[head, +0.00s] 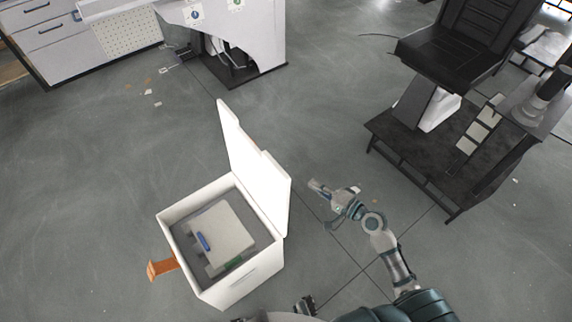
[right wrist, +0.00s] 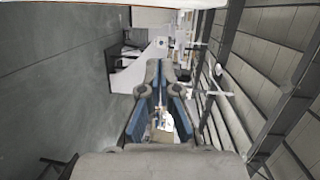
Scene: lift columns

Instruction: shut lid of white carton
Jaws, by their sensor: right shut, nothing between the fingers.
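The white carton (head: 240,289) stands on the floor at lower centre in the head view. Its lid (head: 258,170) is open and stands up steeply along the carton's right side. Inside the carton lies a pale boxy item (head: 222,229) with a blue strip and a green patch. My right gripper (head: 316,186) is to the right of the lid, apart from it, shut and empty. Its blue-padded fingers also show in the right wrist view (right wrist: 164,80).
An orange tab (head: 161,268) sticks out at the carton's left side. A black stand (head: 440,165) with a dark seat-like top is at right. A white machine (head: 240,40) and drawers (head: 50,45) are at the back. The floor around the carton is mostly clear.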

